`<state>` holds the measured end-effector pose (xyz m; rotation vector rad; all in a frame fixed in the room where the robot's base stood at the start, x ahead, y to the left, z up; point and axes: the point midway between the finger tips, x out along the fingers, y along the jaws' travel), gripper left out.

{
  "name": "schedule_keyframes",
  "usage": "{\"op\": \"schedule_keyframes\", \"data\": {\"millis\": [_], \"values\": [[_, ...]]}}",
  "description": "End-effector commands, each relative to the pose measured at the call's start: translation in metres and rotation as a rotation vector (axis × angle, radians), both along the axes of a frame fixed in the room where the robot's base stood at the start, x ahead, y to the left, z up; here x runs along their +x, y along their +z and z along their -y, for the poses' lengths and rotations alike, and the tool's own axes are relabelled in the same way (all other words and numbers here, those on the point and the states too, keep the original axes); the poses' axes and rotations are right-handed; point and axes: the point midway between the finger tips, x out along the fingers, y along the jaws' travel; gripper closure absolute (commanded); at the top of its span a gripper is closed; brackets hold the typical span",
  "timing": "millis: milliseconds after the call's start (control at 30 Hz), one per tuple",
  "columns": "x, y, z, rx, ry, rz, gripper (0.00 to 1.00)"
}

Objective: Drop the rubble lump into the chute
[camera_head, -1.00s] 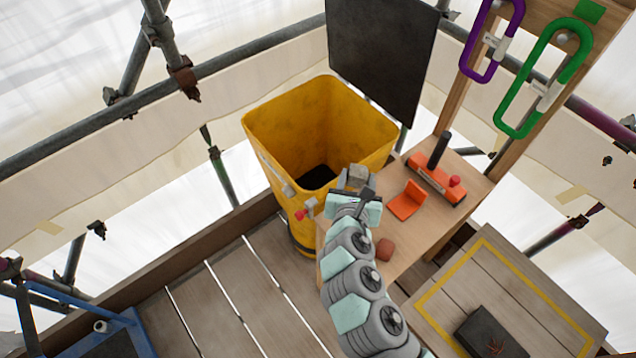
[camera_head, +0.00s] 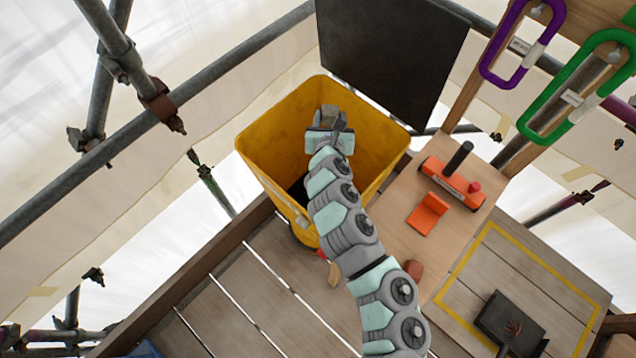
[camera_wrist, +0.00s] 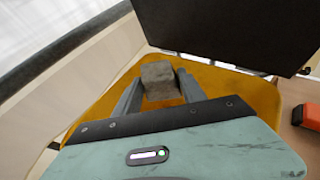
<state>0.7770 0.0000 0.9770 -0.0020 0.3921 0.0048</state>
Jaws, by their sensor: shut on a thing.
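The rubble lump (camera_wrist: 159,80) is a grey-brown block, held between the two fingers of my gripper (camera_wrist: 158,90) in the wrist view. In the head view my gripper (camera_head: 329,120) is over the open mouth of the yellow chute (camera_head: 275,135), with the lump (camera_head: 328,113) at its tip. My gripper is shut on the lump. The chute's yellow rim (camera_wrist: 262,92) shows around and below the fingers in the wrist view. My arm hides part of the chute's dark bottom opening.
A black panel (camera_head: 390,55) stands behind the chute. On the wooden bench right of it are an orange tool (camera_head: 452,183), an orange angled piece (camera_head: 428,212) and a small reddish-brown lump (camera_head: 413,270). Purple (camera_head: 520,45) and green (camera_head: 575,90) carabiners hang at the upper right.

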Motion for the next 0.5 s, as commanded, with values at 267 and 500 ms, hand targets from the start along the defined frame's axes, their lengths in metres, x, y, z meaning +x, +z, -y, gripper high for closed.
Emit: {"op": "schedule_keyframes", "data": {"millis": [267,500], "values": [[0.0,-0.039,0.0,0.003,-0.001,0.002,1.0],[0.0,-0.051,0.0,0.002,-0.001,0.0,1.0]]}}
